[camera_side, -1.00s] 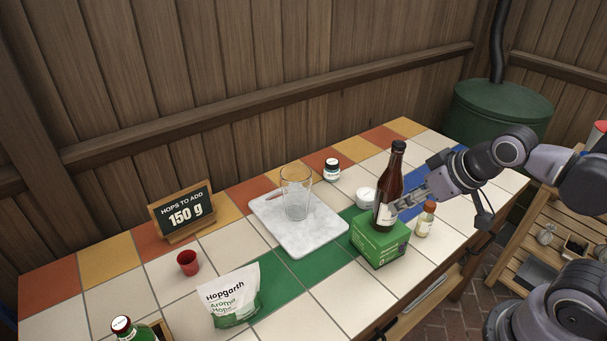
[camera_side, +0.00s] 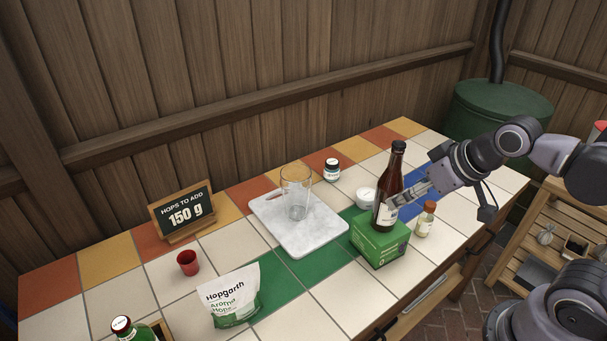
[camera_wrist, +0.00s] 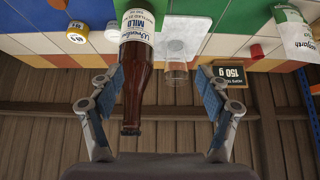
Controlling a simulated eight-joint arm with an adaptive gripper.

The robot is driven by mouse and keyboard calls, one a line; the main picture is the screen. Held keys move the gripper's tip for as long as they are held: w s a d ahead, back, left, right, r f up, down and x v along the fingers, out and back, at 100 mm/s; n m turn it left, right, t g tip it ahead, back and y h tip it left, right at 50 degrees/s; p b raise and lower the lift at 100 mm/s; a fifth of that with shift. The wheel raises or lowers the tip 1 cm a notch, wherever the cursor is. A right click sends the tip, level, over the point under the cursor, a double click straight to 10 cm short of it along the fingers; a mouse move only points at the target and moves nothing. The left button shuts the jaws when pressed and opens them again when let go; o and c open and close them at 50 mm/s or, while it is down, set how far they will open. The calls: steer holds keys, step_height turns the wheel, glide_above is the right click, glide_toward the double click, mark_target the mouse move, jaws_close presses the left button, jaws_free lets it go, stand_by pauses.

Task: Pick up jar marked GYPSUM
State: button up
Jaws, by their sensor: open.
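No GYPSUM label can be read on any jar. My gripper (camera_side: 400,203) is open beside the bottle. In the wrist view its fingers (camera_wrist: 160,80) are spread, with the bottle (camera_wrist: 137,75) showing between them.
The bottle stands on a green box (camera_side: 380,245). A white marble tray (camera_side: 305,240) holds a clear glass (camera_side: 296,185). A hops bag (camera_side: 232,297), red cup (camera_side: 187,263) and a sign reading 150 g (camera_side: 182,213) are to the left. A wooden wall runs behind the tiled table.

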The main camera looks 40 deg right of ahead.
step_height(320, 180, up, 10)
steer(key=w+d+r+g, duration=0.1)
steer(key=w+d+r, duration=0.15)
steer(key=w, duration=0.55)
steer(key=w+d+r, duration=0.2)
steer(key=w+r, duration=0.2)
steer(key=w, duration=0.4)
steer(key=g, duration=0.2)
glide_above(334, 163)
steer(key=s, duration=0.3)
step_height(334, 163, down, 28)
steer(key=shift+n, duration=0.3)
steer(key=x, duration=0.5)
steer(key=shift+a+f, duration=0.1)
steer(key=shift+f, duration=0.15)
steer(key=shift+x, duration=2.6)
steer(key=shift+w, duration=0.1)
steer(key=shift+r, duration=0.1)
steer(key=c, duration=1.3)
